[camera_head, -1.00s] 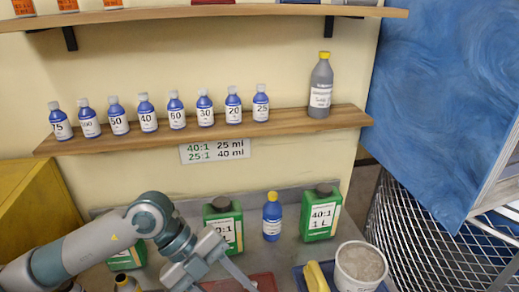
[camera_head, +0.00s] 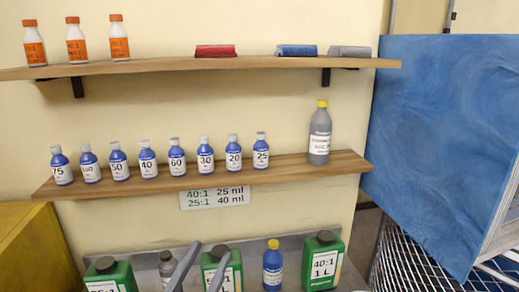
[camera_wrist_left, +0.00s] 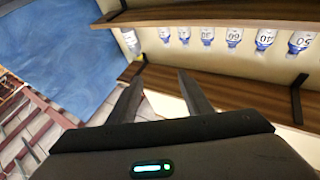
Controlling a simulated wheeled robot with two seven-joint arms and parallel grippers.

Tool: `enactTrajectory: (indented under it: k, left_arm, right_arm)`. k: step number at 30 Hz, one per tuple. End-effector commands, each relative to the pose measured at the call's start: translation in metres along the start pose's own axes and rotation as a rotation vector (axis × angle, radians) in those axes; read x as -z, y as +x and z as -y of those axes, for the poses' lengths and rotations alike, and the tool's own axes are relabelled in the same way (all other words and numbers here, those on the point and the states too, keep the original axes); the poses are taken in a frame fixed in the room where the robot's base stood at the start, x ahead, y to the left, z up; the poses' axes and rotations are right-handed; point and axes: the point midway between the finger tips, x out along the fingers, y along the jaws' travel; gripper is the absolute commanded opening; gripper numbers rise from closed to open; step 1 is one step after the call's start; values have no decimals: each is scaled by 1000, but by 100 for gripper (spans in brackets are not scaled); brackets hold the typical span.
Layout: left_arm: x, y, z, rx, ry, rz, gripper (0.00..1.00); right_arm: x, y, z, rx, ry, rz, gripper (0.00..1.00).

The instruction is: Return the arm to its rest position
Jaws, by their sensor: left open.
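My left gripper (camera_head: 211,248) shows at the bottom of the head view as two grey fingers pointing up, spread apart with nothing between them. The rest of the left arm is below the picture edge. The fingers overlap green 40:1 jugs (camera_head: 232,274) and a small grey bottle (camera_head: 166,266) in the picture. In the left wrist view the open fingers (camera_wrist_left: 160,80) are also empty, with the shelves beyond them. My right gripper is not in view.
A wooden shelf (camera_head: 280,166) holds several numbered blue bottles and a grey yellow-capped bottle (camera_head: 320,135). An upper shelf (camera_head: 165,66) holds orange-labelled bottles. A blue bottle (camera_head: 272,268) stands on the counter. A blue panel (camera_head: 440,140) and wire rack (camera_head: 410,255) are at right.

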Motion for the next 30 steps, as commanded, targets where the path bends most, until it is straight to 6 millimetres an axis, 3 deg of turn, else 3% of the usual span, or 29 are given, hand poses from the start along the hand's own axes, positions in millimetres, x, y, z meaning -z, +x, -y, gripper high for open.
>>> enactTrajectory:
  k: [1,6,10,15,21,30]
  left_arm:
    - [-25,-14,14,70,-14,97,45]
    - [-107,-76,47,243,-30,442,45]
    - [-159,-139,54,308,-42,709,45]
    - [-208,-232,42,323,-65,1050,45]
    - [-230,-318,20,275,-95,1336,45]
    - [-232,-401,-11,181,-141,1597,45]
  right_arm:
    - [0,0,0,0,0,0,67]
    - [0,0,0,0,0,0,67]
    - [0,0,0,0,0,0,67]
    - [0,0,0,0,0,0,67]
    - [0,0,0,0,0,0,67]
    - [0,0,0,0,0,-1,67]
